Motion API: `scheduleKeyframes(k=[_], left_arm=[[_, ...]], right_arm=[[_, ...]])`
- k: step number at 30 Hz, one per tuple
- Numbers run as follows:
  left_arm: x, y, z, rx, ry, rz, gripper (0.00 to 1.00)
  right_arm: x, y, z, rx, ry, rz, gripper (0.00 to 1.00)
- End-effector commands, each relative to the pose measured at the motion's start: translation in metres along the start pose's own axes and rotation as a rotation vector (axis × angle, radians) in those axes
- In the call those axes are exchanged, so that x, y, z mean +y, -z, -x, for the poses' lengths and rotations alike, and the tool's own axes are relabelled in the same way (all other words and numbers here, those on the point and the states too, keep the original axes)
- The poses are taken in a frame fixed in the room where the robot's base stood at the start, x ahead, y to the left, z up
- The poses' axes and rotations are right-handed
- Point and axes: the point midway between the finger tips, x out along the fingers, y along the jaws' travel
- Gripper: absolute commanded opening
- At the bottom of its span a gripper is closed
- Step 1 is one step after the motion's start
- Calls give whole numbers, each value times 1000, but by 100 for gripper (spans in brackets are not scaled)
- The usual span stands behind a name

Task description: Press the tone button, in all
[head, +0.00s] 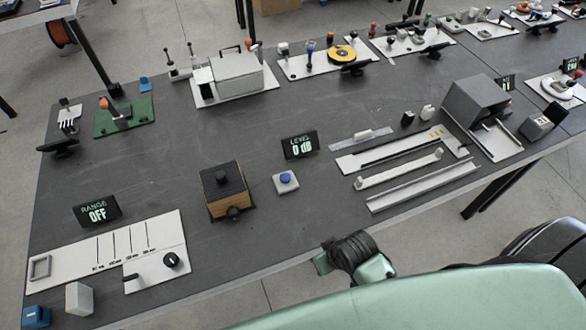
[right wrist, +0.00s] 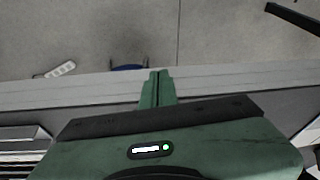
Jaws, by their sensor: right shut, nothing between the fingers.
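A blue button (head: 286,178) on a small white base stands on the dark table, right of a wooden box with a black top (head: 224,180). A small black display (head: 300,146) behind the button reads "LEVEL 0 dB". My right gripper (right wrist: 158,72) is shut with nothing between its fingers, and its tips point toward the table's edge in the right wrist view. In the head view a green and black part of my arm shows at the front edge, right of and nearer than the button, apart from it. My left gripper is not in view.
A white panel (head: 60,261) with a black knob and a "RANGE OFF" display (head: 97,211) stands at the left. White rails (head: 420,186) and a grey box (head: 474,104) stand at the right. The table around the button is mostly clear.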

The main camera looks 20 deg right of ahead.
Motion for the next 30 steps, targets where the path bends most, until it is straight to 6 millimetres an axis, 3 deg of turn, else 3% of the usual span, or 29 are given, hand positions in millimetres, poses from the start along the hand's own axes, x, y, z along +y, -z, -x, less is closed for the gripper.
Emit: scheduleKeyframes(k=[1, 4, 11, 18, 21, 25, 30], left_arm=[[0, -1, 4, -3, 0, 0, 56], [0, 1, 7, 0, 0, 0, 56], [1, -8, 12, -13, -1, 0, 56], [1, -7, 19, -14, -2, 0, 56], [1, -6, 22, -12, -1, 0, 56], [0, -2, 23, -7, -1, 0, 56], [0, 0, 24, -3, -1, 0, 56]], right_arm=[[-1, 7, 14, 9, 2, 2, 0], [-4, 31, 25, 41, 30, -7, 0], [-6, 101, 20, 133, 130, -69, 0], [4, 208, 39, 253, 270, -186, 0], [10, 245, 51, 293, 318, -237, 0], [18, 278, 65, 327, 362, -286, 0], [22, 297, 73, 347, 389, -318, 0]])
